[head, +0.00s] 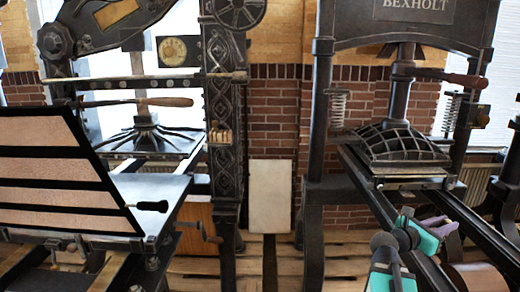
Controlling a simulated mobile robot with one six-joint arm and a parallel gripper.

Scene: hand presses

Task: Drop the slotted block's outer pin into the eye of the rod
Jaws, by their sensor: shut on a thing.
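In the head view, part of my arm, grey joints and teal covers, rises at the lower right in front of the right-hand press's rails. I cannot make out my gripper's fingers or what is between them. I cannot pick out the slotted block, its outer pin or the eye of the rod with certainty. The left press has a dark horizontal bar (150,81) across its frame, with a wooden-handled bar (150,102) below it. The right press has a bar with a wooden handle (455,78) reaching right.
The left press's tilted framed panel (58,172) and flat bed (150,190) fill the left. The right press has a ribbed dark platen (400,143) and long rails (385,205). A pale board (269,195) leans on the brick wall between the presses. Plank floor shows in front of it.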

